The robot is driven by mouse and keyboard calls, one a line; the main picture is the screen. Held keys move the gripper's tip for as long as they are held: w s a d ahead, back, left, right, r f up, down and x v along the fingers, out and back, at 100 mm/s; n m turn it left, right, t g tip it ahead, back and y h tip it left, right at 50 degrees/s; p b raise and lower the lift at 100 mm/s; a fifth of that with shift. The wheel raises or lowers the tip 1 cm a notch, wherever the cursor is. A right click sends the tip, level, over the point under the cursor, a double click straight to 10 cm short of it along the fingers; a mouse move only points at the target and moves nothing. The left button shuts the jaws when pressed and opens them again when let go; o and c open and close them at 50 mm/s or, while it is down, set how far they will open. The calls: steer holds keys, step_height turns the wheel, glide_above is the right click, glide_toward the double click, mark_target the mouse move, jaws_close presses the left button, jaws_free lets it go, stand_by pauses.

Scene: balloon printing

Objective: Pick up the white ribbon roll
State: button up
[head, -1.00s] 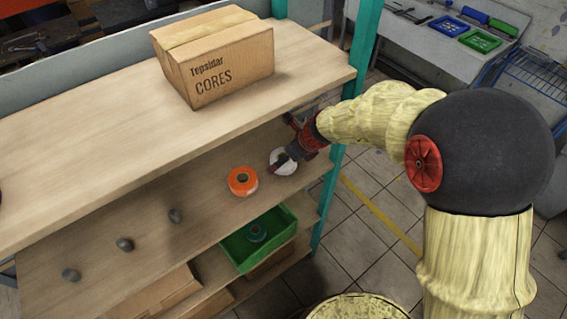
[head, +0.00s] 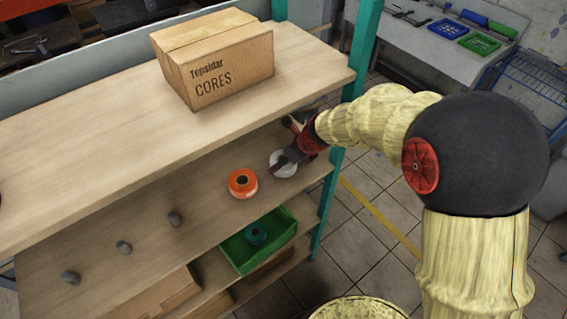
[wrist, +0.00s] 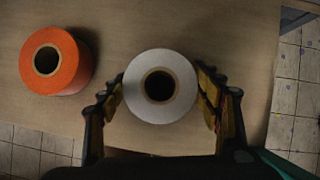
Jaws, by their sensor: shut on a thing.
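The white ribbon roll (head: 283,164) stands on the middle shelf near its right end, with its core opening facing up. In the wrist view the white ribbon roll (wrist: 160,68) sits between my two fingers. My gripper (wrist: 162,98) is shut on it, with one finger against its left side and one against its right. In the head view my gripper (head: 290,155) reaches in from the right and partly covers the roll. I cannot tell whether the roll is lifted off the shelf.
An orange roll (head: 242,183) stands just left of the white one. The top shelf with a cardboard box (head: 215,62) lies above. A teal post (head: 330,185) is close on the right. A green bin (head: 242,262) is below.

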steer(key=shift+c, duration=0.9)
steer(key=shift+r, duration=0.1)
